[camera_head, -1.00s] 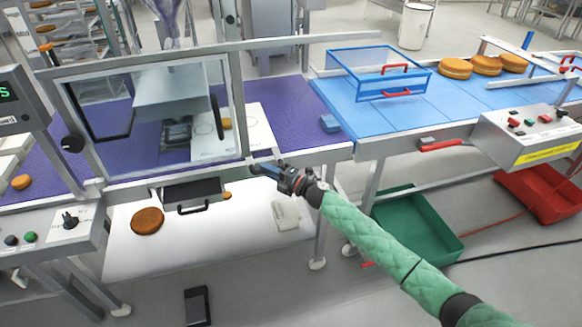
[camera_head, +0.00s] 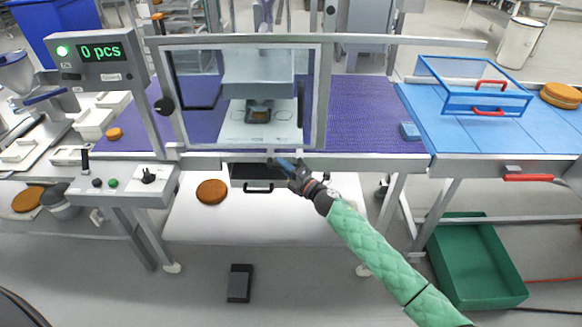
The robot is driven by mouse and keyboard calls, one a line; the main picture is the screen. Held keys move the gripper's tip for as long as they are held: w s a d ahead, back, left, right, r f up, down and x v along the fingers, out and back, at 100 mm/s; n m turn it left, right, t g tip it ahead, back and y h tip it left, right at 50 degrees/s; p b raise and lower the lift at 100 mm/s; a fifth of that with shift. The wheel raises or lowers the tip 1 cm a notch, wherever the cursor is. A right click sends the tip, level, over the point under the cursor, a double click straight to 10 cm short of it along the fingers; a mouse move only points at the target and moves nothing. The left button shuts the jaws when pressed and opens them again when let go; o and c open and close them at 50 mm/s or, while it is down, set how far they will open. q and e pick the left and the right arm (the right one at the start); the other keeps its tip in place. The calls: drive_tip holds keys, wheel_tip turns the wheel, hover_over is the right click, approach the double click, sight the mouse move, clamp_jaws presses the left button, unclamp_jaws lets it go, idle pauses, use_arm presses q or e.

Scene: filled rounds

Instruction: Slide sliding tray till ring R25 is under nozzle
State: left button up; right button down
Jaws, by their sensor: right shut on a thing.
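The white sliding tray (camera_head: 232,134) lies behind the clear door of the machine, on the purple belt. Faint printed ring outlines (camera_head: 284,115) show on it at the left and right; their labels are too small to read. The dark nozzle part (camera_head: 259,106) under the grey housing (camera_head: 258,68) is above the tray's middle, between the visible outlines, and hides what is beneath it. My right gripper (camera_head: 280,164) is at the rail in front of the tray and shut; its contact with the tray's front is hidden. My left gripper is out of view.
A door frame (camera_head: 318,100) stands around the tray area. A black-handled drawer (camera_head: 258,178) sits under the rail beside my gripper. A brown round (camera_head: 212,192) lies on the white lower shelf. A blue block (camera_head: 410,131) is at the right belt end. The display (camera_head: 98,52) reads 0 pcs.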

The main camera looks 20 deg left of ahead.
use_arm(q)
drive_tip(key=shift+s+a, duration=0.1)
use_arm(e)
drive_tip(key=shift+f, duration=0.15)
drive_tip(key=c, duration=1.4)
unclamp_jaws()
drive_tip(key=shift+o, duration=0.2)
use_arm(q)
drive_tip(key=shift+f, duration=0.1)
